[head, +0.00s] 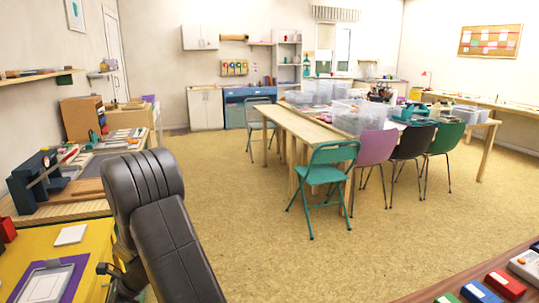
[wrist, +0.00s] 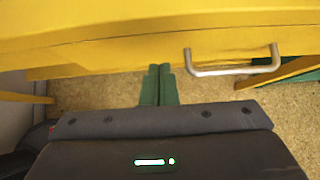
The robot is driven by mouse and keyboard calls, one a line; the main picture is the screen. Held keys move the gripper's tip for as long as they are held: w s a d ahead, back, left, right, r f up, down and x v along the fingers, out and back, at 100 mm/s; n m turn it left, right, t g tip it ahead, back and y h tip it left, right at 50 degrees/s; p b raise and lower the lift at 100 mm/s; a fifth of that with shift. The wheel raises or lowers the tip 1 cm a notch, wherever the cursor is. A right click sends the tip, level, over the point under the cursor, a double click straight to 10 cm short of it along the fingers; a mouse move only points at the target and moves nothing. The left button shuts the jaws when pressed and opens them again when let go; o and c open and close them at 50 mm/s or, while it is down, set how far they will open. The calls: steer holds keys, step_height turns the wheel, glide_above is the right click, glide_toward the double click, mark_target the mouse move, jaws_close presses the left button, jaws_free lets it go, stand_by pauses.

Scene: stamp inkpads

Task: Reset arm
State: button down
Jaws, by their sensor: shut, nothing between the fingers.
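My gripper (wrist: 159,68) shows in the wrist view with its two green fingers together and nothing between them. The fingertips point at the front edge of a yellow table (wrist: 120,45), where a metal handle (wrist: 232,70) is fixed to the right of them. My dark arm (head: 160,215) rises at the lower left of the head view, beside the yellow table (head: 98,262). My gripper's fingers cannot be made out in the head view.
A white square (head: 71,235) and a purple-edged tray (head: 72,270) lie on the yellow table. Several coloured inkpads (head: 481,292) are on a brown surface at the lower right. Chairs, including a teal one (head: 330,176), stand around a wooden table. The floor (head: 290,255) between is clear.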

steer(key=shift+s+a, duration=0.2)
steer(key=shift+a, duration=0.35)
steer(key=shift+s+a, duration=0.2)
steer(key=shift+a, duration=0.3)
